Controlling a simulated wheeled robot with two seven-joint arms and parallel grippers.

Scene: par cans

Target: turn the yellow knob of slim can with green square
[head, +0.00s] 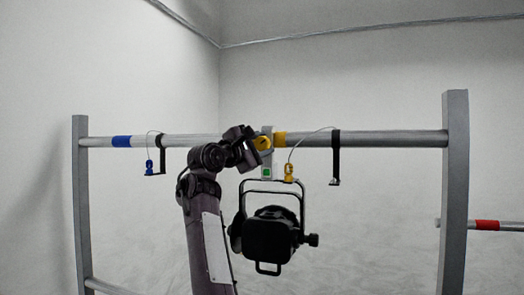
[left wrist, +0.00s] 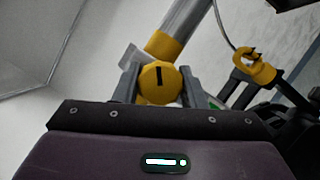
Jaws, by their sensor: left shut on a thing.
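The slim black can (head: 268,234) hangs in its yoke under the metal bar in the head view. Its clamp carries a green square (head: 267,172), and the yellow knob (head: 262,143) is on the clamp's left side at the bar. My left gripper (head: 252,146) reaches the knob from the left. In the left wrist view the knob (left wrist: 158,80) shows as a round yellow face with a dark upright mark. It sits between the two fingers of the left gripper (left wrist: 159,84), which are shut on it. The green square is partly hidden behind the right finger there. My right gripper is not in view.
The bar (head: 390,139) has a yellow band (head: 296,139) right of the clamp and a blue band (head: 122,141) at left. A yellow clip (head: 289,172) on a cable hangs close right of the clamp. Black brackets hang from the bar. A post (head: 455,190) stands at right.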

